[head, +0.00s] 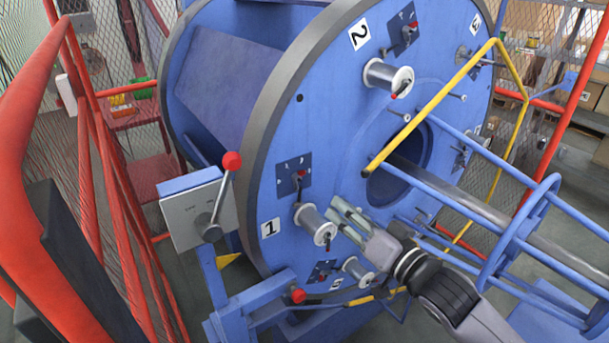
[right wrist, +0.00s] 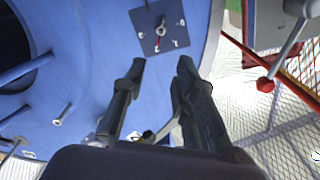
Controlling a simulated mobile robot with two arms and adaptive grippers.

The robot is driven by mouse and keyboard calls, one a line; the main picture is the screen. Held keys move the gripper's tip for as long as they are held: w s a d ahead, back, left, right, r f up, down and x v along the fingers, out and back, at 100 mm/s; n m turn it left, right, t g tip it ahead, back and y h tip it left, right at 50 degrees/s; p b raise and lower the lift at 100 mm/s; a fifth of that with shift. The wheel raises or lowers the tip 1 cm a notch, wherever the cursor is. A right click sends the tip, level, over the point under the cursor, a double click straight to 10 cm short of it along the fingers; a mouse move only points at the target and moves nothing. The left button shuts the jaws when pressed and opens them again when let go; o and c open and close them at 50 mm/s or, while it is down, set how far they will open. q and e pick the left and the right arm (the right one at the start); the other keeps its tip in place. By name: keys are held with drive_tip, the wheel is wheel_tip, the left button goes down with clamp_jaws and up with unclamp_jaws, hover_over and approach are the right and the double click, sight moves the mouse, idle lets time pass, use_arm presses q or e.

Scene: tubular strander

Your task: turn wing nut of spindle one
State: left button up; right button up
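Spindle one carries a silvery spool (head: 311,222) on the blue disc face, just right of the label "1" (head: 270,228). A small dark fitting with a red part (head: 327,241) sits at the spool's outer end; I cannot make out the wing nut's shape. My right gripper (head: 336,207) is just right of this spool, fingers pointing at the disc. In the right wrist view, the right gripper (right wrist: 161,64) is open, with a clear gap between its dark fingers. A small dark, pale-tipped part (right wrist: 148,136) shows low between them, partly hidden. My left gripper is not in view.
A dial plate (head: 293,176) is above spool one; it also shows in the wrist view (right wrist: 160,27). A red-knobbed lever box (head: 198,212) stands left. Yellow bar (head: 430,108) and blue tubes (head: 475,150) cross at right. Another spool (head: 388,76) sits above.

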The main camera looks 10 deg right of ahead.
sight(304, 178)
drive_tip(key=p+x, duration=0.3)
drive_tip(key=x, duration=1.1)
drive_tip(key=shift+w+a, duration=0.1)
drive_tip(key=shift+w, duration=0.05)
clamp_jaws()
